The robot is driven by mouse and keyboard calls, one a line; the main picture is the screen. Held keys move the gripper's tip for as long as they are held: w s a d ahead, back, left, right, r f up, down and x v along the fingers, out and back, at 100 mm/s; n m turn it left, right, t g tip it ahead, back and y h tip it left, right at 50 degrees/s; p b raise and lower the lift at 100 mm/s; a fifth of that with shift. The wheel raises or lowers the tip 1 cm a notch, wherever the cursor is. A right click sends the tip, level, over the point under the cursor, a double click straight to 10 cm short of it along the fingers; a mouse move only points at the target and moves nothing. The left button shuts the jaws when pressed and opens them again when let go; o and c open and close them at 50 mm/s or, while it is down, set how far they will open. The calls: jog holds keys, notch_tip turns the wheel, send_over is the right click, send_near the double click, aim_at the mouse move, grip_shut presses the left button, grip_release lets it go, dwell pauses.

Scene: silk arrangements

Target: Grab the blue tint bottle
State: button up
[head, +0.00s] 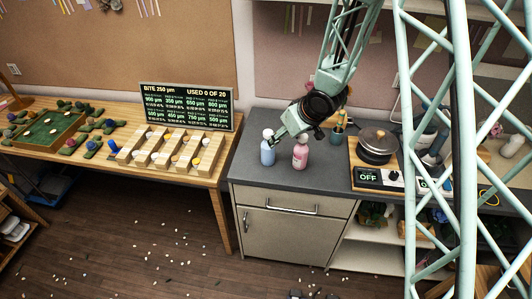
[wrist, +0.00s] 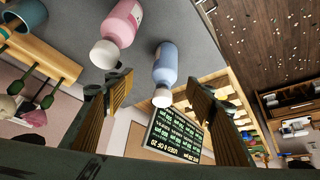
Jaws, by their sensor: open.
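The blue tint bottle (head: 267,154) with a white cap stands upright at the left end of the grey counter. A pink bottle (head: 300,155), also white-capped, stands just to its right. My gripper (head: 284,134) is above and close to the bottles, tilted down to the left. In the wrist view its two ribbed fingers (wrist: 158,92) are spread apart, with nothing held. The blue bottle (wrist: 166,68) appears there with its cap between the fingertips in the picture; contact is not visible. The pink bottle (wrist: 124,24) is beside the left finger's tip.
A wooden table (head: 205,178) with a display board (head: 187,106) and wooden racks is at left. The counter front is clear.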

aim_at(268, 150)
jog(key=shift+s+a+f, duration=0.1)
jog(key=shift+a+f, duration=0.6)
jog(key=shift+f, duration=0.05)
jog(key=shift+f, duration=0.1)
jog(key=shift+x, duration=4.2)
jog(key=shift+a, duration=0.25)
jog(key=shift+p+x, duration=0.35)
jog(key=shift+x, duration=2.15)
jog(key=shift+w, duration=0.2)
jog(key=shift+c, duration=0.7)
